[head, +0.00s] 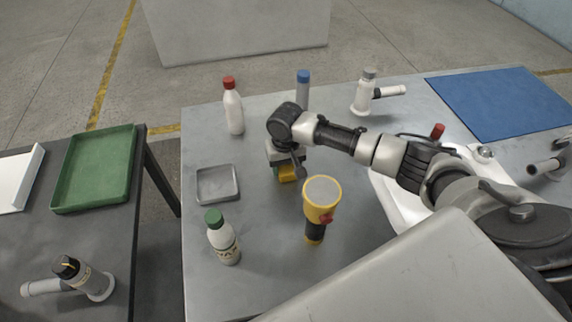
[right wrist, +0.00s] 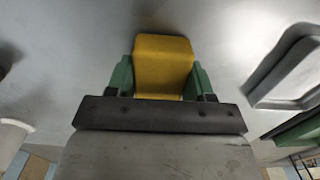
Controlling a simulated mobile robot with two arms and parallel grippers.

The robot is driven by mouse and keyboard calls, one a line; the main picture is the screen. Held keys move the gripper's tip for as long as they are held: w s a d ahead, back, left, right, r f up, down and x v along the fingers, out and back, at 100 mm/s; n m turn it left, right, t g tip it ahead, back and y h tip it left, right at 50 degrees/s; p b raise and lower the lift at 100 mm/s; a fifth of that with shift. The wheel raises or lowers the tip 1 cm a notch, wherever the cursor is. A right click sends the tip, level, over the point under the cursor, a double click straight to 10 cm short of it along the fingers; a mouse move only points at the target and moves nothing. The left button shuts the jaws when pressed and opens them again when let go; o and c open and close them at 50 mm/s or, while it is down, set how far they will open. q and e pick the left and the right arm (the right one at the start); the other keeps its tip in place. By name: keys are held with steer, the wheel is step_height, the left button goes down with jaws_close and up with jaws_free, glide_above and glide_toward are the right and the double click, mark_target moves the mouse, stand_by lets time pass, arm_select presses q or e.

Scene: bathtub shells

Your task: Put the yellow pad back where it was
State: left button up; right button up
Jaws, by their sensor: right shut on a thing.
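The yellow pad (head: 288,174) is between the fingers of my right gripper (head: 285,171), over the grey metal table to the right of the small grey tray. In the right wrist view the yellow pad (right wrist: 163,66) sits between two green fingers, which are shut on its sides. The gripper points down at the table. I cannot tell whether the pad's lower end touches the table top. The gripper's wrist hides part of the pad in the head view. My left gripper is not in view.
The small grey tray (head: 218,184) is left of the gripper. A yellow flashlight-like object (head: 321,200) and a green-capped bottle (head: 222,238) stand nearer. A red-capped bottle (head: 233,110) and a blue-capped one (head: 302,90) stand behind. A green tray (head: 130,170) lies on the left table.

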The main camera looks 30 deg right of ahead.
steer(key=shift+f, duration=0.1)
steer(key=o, duration=0.8)
steer(key=shift+o, duration=0.2)
step_height(320, 180, up, 12)
